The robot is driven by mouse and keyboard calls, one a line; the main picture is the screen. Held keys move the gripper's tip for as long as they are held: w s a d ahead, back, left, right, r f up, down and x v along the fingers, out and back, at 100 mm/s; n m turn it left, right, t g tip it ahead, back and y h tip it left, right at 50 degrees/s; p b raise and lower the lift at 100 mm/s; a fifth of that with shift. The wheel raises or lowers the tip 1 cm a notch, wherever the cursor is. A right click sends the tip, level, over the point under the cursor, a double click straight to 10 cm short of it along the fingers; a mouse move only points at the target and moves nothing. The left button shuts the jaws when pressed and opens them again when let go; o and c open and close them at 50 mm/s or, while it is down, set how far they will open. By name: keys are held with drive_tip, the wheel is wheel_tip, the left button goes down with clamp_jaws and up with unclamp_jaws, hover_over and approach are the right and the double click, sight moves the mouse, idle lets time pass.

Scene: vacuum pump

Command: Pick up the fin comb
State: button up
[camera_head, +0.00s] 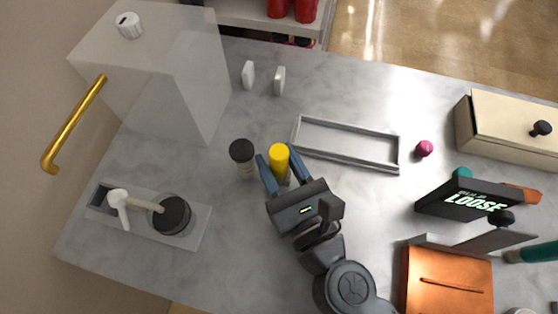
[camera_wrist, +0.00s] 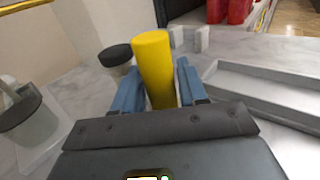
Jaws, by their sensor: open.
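A yellow cylinder (camera_head: 279,158) stands upright on the grey marbled counter, and it also shows in the wrist view (camera_wrist: 153,62). I cannot tell for sure whether it is the fin comb; nothing else in view is clearly one. My gripper (camera_head: 277,164) is open, with its blue fingers on either side of the yellow cylinder. In the wrist view the fingers of my gripper (camera_wrist: 160,86) flank it with visible gaps. The cylinder's lower part is hidden behind my gripper.
A black-capped jar (camera_head: 242,153) stands close left of the fingers. An empty grey tray (camera_head: 346,123) lies to the right. A pump-like fixture (camera_head: 171,213) is at left, below a pale box (camera_head: 165,75). A black "LOOSE" bin (camera_head: 440,203) and an orange box (camera_head: 447,280) crowd the right.

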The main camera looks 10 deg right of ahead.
drive_tip(key=c, duration=0.7)
drive_tip(key=shift+r, duration=0.1)
